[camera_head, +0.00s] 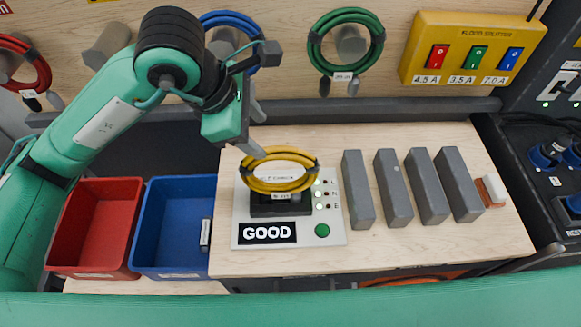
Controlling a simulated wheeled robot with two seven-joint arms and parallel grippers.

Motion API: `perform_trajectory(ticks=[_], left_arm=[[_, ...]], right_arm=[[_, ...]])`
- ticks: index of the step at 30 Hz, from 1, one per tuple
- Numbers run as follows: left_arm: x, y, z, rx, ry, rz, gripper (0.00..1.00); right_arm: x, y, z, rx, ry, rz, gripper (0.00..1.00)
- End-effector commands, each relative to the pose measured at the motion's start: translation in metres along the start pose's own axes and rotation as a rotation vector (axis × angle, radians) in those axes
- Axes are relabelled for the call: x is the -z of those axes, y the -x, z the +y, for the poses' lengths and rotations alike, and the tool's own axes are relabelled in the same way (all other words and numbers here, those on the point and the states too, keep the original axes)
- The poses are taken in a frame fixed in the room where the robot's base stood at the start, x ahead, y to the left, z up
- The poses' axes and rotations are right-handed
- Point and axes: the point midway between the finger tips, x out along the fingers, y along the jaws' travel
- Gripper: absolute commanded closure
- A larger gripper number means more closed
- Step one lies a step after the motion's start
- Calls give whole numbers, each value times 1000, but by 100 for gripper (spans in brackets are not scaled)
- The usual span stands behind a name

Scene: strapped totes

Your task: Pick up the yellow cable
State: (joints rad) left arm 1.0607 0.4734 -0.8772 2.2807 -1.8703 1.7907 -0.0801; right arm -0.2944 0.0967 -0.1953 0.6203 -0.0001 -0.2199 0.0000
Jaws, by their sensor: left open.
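The yellow cable (294,185) is a coiled loop with a small white tag. It rests on the dark block of a light grey tester (334,237) on the wooden bench. The tester's display reads GOOD. My left gripper (254,132) is open and empty, just above and behind the left part of the coil. One finger ends close to the coil's upper left edge; I cannot tell whether it touches. My right gripper is not in view.
A red bin (95,222) and a blue bin (172,226) stand left of the bench. Several grey blocks (394,188) stand right of the tester. Blue (229,17), green (346,15) and red (40,68) cables hang behind. A yellow switch box (470,30) is at the back right.

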Motion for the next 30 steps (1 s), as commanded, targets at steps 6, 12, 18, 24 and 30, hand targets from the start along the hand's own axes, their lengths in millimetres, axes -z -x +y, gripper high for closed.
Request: perform_trajectory(ticks=[6,12,18,24,30], left_arm=[[-1,-41,-2,7,0,0,46],[-1,-64,-1,2,0,-2,46],[-2,-76,0,6,2,0,46],[-4,-102,0,6,1,-1,46],[-3,-119,0,3,-1,-1,46]], right_arm=[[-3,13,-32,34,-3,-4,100],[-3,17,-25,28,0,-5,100],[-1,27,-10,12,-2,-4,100],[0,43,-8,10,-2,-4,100],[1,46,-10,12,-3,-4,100]])
